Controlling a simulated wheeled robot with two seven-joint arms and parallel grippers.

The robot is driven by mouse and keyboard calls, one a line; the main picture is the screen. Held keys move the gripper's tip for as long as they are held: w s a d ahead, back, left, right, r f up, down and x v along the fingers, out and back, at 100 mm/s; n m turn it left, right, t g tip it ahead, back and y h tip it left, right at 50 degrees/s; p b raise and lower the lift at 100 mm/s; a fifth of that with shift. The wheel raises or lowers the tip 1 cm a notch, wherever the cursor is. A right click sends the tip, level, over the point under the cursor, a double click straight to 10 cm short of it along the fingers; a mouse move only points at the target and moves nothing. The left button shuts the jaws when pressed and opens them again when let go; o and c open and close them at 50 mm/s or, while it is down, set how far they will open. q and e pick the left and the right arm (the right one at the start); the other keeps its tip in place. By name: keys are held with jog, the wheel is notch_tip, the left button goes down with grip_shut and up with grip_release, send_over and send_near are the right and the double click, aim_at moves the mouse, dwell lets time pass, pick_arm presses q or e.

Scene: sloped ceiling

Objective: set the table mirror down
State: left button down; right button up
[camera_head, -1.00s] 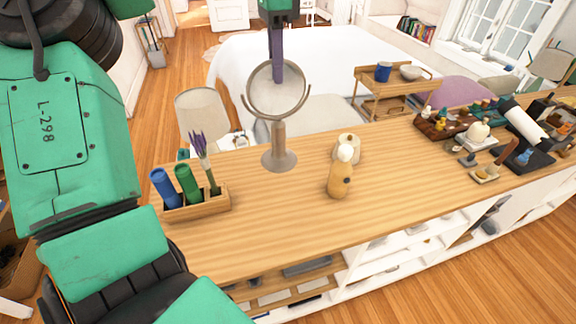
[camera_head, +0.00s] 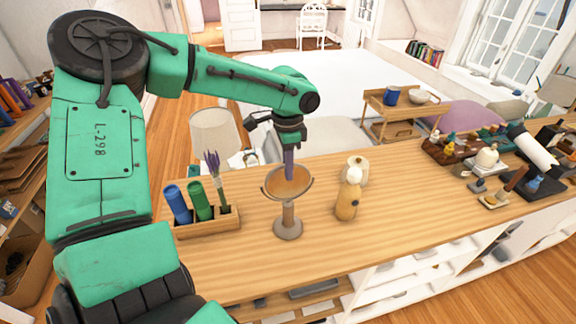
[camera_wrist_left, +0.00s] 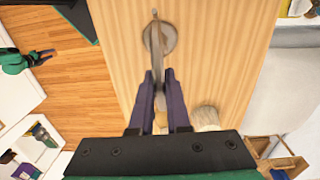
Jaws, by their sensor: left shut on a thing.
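The table mirror (camera_head: 288,210) is a round disc in a grey-beige forked stand with a round foot. It is upright over the wooden counter, right of the pen box. Its disc is tilted and reflects wood colour. I see no clear gap under the foot but cannot tell if it touches. My left gripper (camera_head: 289,172) points down from above, its purple fingers shut on the disc's upper edge. In the left wrist view the mirror (camera_wrist_left: 157,50) shows edge-on between the fingertips (camera_wrist_left: 159,82), its foot beyond.
The wooden box (camera_head: 208,227) with blue and green tubes and lavender stands left of the mirror. A tan bottle (camera_head: 347,200) and a pale round jar (camera_head: 355,170) stand right. Bare counter (camera_head: 420,180) lies further right, before a cluster of small items.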

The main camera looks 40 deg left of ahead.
pick_arm(q)
jog(key=c, duration=0.9)
grip_release()
notch_tip(320, 180, up, 12)
jog(key=shift+w+a+b, duration=0.15)
jog(key=shift+b, duration=0.5)
